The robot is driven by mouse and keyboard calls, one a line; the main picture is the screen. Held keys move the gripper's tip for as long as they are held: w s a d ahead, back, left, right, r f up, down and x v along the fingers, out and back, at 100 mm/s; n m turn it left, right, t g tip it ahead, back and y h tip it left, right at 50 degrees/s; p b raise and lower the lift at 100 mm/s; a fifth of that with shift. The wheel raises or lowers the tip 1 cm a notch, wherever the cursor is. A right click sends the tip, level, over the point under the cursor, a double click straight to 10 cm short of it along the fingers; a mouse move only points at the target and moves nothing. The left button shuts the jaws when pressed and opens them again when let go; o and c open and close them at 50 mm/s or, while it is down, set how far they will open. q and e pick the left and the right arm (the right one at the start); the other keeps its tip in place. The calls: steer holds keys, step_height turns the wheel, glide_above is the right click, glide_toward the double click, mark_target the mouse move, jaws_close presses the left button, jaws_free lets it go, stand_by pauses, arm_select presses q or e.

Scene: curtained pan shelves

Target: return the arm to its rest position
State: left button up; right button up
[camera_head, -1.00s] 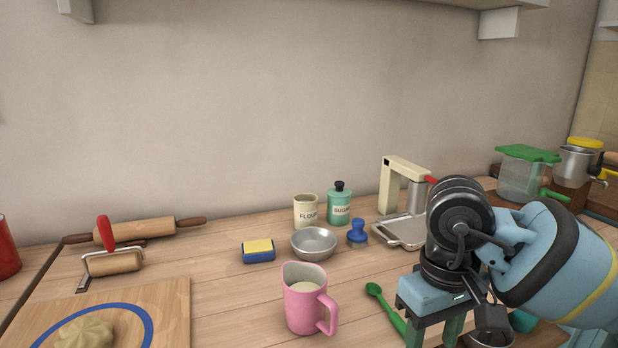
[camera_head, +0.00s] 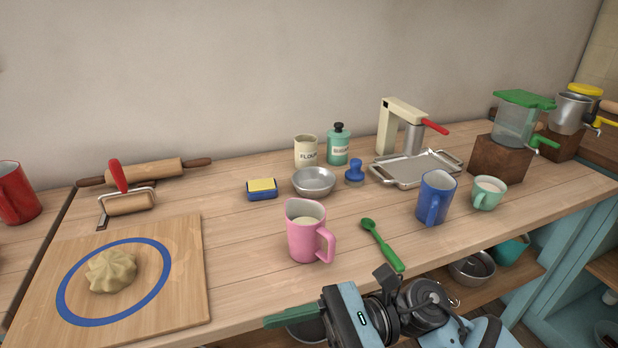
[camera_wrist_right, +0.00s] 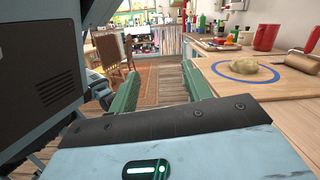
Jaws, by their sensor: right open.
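My right gripper (camera_head: 272,324) is low in front of the counter's front edge in the head view, pointing left, and part of it is cut off by the frame. In the right wrist view the same gripper (camera_wrist_right: 160,88) has its two green fingers apart with nothing between them, only the floor beyond. The right arm runs off the bottom of the head view. My left gripper is not in view.
The wooden counter (camera_head: 250,230) is close to the gripper. A pink mug (camera_head: 303,238), green spoon (camera_head: 381,245), blue mug (camera_head: 434,200) and teal cup (camera_head: 487,195) stand or lie near its front. A board with dough (camera_head: 185,293) is at left. The wrist view shows open floor (camera_wrist_right: 160,90).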

steer(key=w+d+f+n+t+h+p, duration=0.15)
steer(key=d+f+n+t+h, duration=0.35)
steer(key=n+t, duration=0.9)
steer(key=w+d+f+n+t+h+p, duration=0.1)
steer(key=w+d+f+n+t+h, duration=0.2)
steer(key=d+f+n+t, duration=1.05)
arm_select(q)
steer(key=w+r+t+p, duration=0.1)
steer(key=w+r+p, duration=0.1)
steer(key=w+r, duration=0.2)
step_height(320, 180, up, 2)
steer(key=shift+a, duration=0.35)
arm_select(e)
steer(key=s+d+f+m+g+h, duration=0.2)
steer(key=s+f+m+g+h, duration=0.2)
steer(key=s, duration=0.7)
steer(key=s+d+f+m+g+h, duration=0.1)
steer(key=s+f+m+g+h, duration=0.3)
steer(key=s+f+m+g, duration=0.4)
step_height(320, 180, down, 2)
steer(key=s+m, duration=0.1)
steer(key=s, duration=0.1)
steer(key=shift+s+d, duration=0.4)
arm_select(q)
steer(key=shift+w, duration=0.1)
